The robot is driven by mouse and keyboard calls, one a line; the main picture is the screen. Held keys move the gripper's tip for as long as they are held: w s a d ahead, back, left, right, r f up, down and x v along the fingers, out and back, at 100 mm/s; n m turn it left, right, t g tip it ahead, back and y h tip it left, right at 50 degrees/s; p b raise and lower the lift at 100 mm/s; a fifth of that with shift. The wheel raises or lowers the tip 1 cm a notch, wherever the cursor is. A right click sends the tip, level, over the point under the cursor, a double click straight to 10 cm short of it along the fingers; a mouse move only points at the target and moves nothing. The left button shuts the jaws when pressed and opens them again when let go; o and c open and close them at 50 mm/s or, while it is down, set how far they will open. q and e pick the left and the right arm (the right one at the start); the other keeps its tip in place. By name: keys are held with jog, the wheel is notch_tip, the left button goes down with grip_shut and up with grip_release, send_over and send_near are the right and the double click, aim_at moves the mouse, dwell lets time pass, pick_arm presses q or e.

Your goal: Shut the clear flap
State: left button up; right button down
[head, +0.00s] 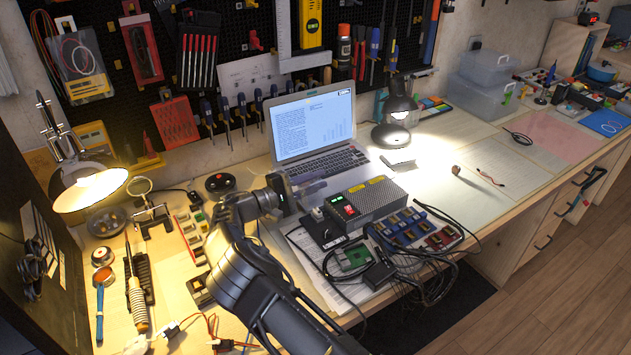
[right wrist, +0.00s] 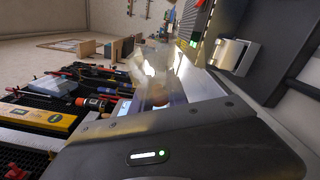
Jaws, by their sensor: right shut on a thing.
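My right gripper (head: 308,187) is in front of the laptop keyboard, to the left of the grey power supply box (head: 372,199). In the right wrist view, a pale see-through piece (right wrist: 150,68) shows beyond the gripper body, near the fingertips. It looks like the clear flap, but it is blurred and its hinge is not clear. The right gripper is shut on this piece. In the head view my own wrist and fingers hide most of that spot, and I cannot tell the flap's angle. My left gripper is not in view.
The open laptop (head: 313,128) stands behind the gripper. A lit desk lamp (head: 90,186) is at the left and a black lamp (head: 398,110) at the back. A green circuit board (head: 354,257) and loose cables lie in front of the power supply.

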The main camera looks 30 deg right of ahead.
jog(key=shift+f, duration=0.1)
jog(key=shift+b, duration=0.45)
jog(key=m+b, duration=0.1)
jog(key=b, duration=0.1)
jog(key=s+m+b, duration=0.1)
jog(key=m, duration=0.1)
jog(key=m+b, duration=0.1)
jog(key=b, duration=0.1)
jog(key=shift+s+m+b, duration=0.3)
jog(key=shift+b, duration=0.05)
jog(key=shift+s+r+m+b, duration=0.15)
jog(key=shift+r+m+b, duration=0.15)
jog(key=shift+r+m, duration=0.2)
jog(key=shift+r, duration=0.1)
jog(key=c, duration=1.3)
grip_release()
jog(key=shift+a, duration=0.15)
jog(key=a, duration=0.7)
jog(key=shift+a+b, duration=0.3)
